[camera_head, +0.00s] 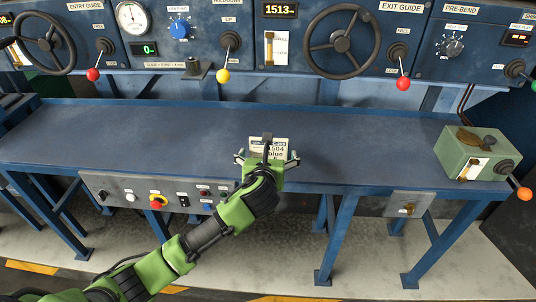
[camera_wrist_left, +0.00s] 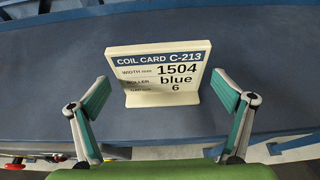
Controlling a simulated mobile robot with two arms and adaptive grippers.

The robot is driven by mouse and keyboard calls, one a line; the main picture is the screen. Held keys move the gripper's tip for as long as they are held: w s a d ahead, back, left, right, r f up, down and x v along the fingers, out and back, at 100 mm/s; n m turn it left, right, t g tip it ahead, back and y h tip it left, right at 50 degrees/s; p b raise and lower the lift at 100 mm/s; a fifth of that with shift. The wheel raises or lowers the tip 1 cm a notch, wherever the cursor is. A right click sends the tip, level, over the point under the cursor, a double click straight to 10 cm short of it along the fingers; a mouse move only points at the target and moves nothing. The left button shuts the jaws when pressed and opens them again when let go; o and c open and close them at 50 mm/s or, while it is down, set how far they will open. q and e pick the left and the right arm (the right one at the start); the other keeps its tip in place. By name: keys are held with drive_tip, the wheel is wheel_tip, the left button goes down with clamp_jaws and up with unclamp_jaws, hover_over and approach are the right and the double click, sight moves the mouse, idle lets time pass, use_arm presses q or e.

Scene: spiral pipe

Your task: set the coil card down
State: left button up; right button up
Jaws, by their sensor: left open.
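The coil card (camera_head: 281,146) stands upright on the blue bench (camera_head: 150,140), near its front edge. In the left wrist view the cream card (camera_wrist_left: 160,72) rests on its wide foot and reads C-213, width 1504, blue, 6. My left gripper (camera_head: 267,158) is open, with one finger on either side of the card. Both fingers show clear gaps to the card in the wrist view. The gripper partly hides the card in the head view. My right gripper is not in view.
A green box with an orange-knobbed lever (camera_head: 475,155) sits at the bench's right end. Behind stands a blue control panel with an entry handwheel (camera_head: 45,42), an exit handwheel (camera_head: 341,43) and several levers. A button panel (camera_head: 155,193) hangs under the front edge. The bench beside the card is clear.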

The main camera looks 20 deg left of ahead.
use_arm(q)
drive_tip(key=shift+r, duration=0.2)
drive_tip(key=v, duration=1.2)
drive_tip(key=shift+b, duration=0.3)
